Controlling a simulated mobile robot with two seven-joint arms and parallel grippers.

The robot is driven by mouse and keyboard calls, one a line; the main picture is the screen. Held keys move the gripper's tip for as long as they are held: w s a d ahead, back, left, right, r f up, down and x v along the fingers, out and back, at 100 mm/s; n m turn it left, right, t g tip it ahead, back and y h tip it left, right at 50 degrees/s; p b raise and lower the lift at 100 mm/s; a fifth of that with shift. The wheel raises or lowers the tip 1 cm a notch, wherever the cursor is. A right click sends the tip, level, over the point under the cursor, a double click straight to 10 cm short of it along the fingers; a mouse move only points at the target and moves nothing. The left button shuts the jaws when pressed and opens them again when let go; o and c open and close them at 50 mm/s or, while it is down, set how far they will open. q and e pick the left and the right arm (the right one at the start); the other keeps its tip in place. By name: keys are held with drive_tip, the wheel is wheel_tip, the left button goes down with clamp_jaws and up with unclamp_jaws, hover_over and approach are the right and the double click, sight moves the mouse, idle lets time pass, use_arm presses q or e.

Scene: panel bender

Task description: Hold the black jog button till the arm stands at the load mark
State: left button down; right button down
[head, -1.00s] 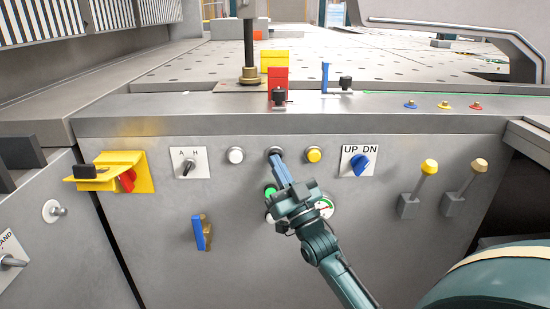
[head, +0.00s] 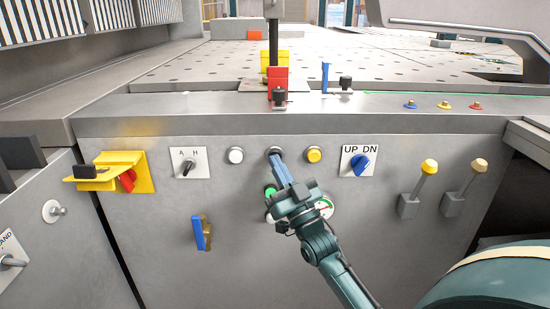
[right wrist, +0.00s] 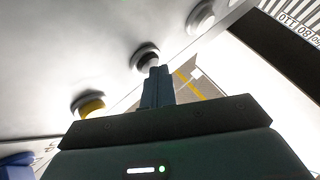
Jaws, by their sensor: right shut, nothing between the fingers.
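The black jog button (head: 273,150) is in the row on the grey front panel, between a white and a yellow button. My right gripper (head: 278,160) is shut and empty, its fingertips against the button. In the right wrist view the shut fingers (right wrist: 158,82) reach the ringed button (right wrist: 145,56), whose face they partly cover. The machine's arm, a dark upright post (head: 273,42), stands over the table behind the yellow block (head: 270,57) and red block (head: 278,73). Its lower end is hidden by them. I cannot make out a load mark for certain. My left gripper is out of view.
Beside the button are the white button (head: 234,155), yellow button (head: 314,155) and UP DN knob (head: 361,164). A green button (head: 270,191) and a gauge (head: 325,207) sit close below, partly behind my gripper. Two levers (head: 428,168) stand out at right.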

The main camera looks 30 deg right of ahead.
drive_tip(key=shift+s, duration=0.1)
drive_tip(key=shift+s+a+p, duration=0.45)
drive_tip(key=shift+s+p, duration=0.1)
drive_tip(key=shift+s, duration=0.1)
drive_tip(key=shift+s+a+p, duration=0.4)
drive_tip(key=shift+s+a, duration=0.05)
drive_tip(key=shift+s, duration=0.25)
drive_tip(key=shift+s+a+p, duration=0.4)
drive_tip(key=shift+s, duration=0.3)
drive_tip(key=shift+s+a+p, duration=0.4)
drive_tip(key=shift+s+a, duration=0.05)
drive_tip(key=shift+s, duration=0.25)
